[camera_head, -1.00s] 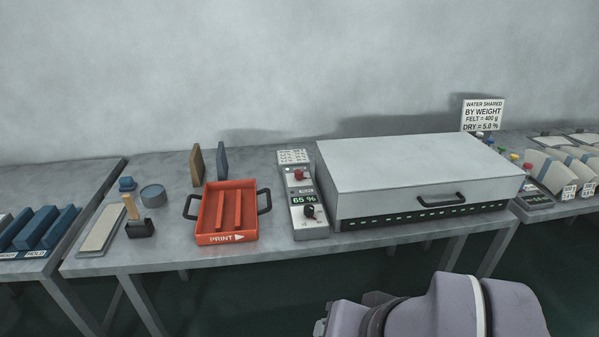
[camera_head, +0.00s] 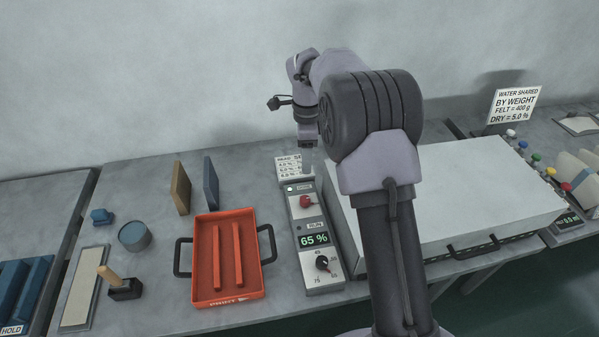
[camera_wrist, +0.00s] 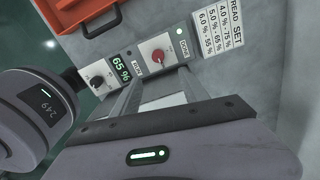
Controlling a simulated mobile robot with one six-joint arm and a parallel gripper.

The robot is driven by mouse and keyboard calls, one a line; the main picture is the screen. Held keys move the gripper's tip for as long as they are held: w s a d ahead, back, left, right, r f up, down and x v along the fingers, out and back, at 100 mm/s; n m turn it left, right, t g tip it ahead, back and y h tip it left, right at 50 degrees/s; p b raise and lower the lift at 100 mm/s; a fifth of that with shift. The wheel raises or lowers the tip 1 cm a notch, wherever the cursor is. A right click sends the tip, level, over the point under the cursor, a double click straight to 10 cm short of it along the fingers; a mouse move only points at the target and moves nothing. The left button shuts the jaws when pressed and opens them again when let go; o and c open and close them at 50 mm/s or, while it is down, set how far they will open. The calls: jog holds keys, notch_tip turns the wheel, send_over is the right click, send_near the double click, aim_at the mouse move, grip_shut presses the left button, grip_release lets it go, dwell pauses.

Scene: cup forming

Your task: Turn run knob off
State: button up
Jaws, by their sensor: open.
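The control box (camera_head: 336,286) stands upright-faced on the table, with a red knob (camera_head: 305,202) near its far end. A black dial (camera_head: 322,263) is at its near end, and a display (camera_head: 314,240) between them reads 65 %. The red knob also shows in the wrist view (camera_wrist: 158,56), where its pointer lies across the box near the RUN label (camera_wrist: 137,66). My gripper (camera_head: 307,168) is open and empty above the far end of the box. In the wrist view its fingers (camera_wrist: 158,82) point toward the red knob, apart from it.
An orange-red tray (camera_head: 208,296) with handles lies left of the box. A large grey lidded unit (camera_head: 480,190) stands close on its right, partly hidden by my arm. A printed card (camera_head: 289,168) lies behind the box. Two upright boards (camera_head: 181,187) stand further left.

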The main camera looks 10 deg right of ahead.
aim_at(305, 199)
jog(key=f+b, duration=0.1)
jog(key=f, duration=0.4)
jog(key=f+b, duration=0.2)
jog(key=f, duration=0.4)
jog(key=s+f+b, duration=0.1)
jog(key=f, duration=0.4)
jog(key=shift+f+b, duration=0.15)
jog(key=shift+b, duration=0.15)
grip_shut()
